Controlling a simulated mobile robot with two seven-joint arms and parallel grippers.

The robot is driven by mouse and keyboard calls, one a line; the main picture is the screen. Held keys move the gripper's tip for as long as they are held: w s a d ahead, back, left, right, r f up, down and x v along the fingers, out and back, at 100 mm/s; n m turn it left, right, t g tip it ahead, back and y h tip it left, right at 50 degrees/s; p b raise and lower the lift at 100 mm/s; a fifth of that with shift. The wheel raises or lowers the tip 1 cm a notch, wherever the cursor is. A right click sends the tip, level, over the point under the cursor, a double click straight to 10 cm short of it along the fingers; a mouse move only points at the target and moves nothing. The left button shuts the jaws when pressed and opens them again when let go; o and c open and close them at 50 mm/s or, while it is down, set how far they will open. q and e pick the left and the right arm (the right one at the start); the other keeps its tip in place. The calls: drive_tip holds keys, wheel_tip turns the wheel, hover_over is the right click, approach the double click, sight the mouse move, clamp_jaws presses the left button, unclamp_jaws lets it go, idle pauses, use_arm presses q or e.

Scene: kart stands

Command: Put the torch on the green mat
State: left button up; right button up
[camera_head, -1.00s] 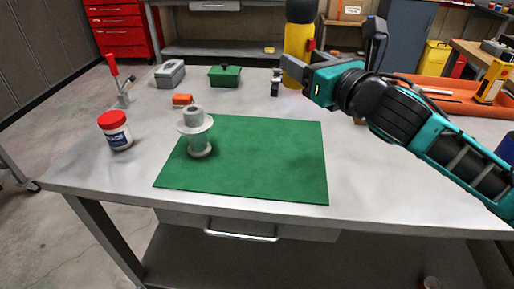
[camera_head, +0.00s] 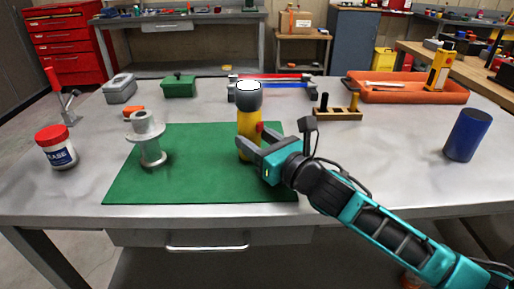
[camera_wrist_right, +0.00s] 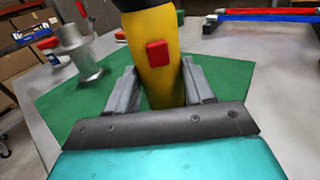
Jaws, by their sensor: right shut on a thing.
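The torch (camera_head: 248,122) is yellow with a dark head, a pale lens on top and a red button. It stands about upright over the right half of the green mat (camera_head: 200,190). My right gripper (camera_head: 252,147) is shut around its lower body. In the right wrist view the torch (camera_wrist_right: 156,50) sits between the two fingers of my right gripper (camera_wrist_right: 163,88). Its lower end is hidden there, and I cannot tell whether it touches the mat. My left gripper is not in view.
A grey spool (camera_head: 148,140) stands on the mat's left part. A red-lidded jar (camera_head: 56,148) is left of the mat, and a blue cylinder (camera_head: 467,136) is far right. A wooden rack (camera_head: 338,114) and an orange tray (camera_head: 408,95) are behind.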

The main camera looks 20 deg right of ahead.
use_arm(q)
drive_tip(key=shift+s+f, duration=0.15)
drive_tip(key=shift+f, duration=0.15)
use_arm(e)
drive_tip(key=shift+f, duration=0.35)
drive_tip(key=shift+f, duration=0.2)
drive_tip(key=o, duration=1.2)
drive_tip(key=shift+o, duration=0.2)
drive_tip(key=shift+r, duration=0.15)
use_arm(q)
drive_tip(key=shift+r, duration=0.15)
use_arm(e)
drive_tip(key=v, duration=1.2)
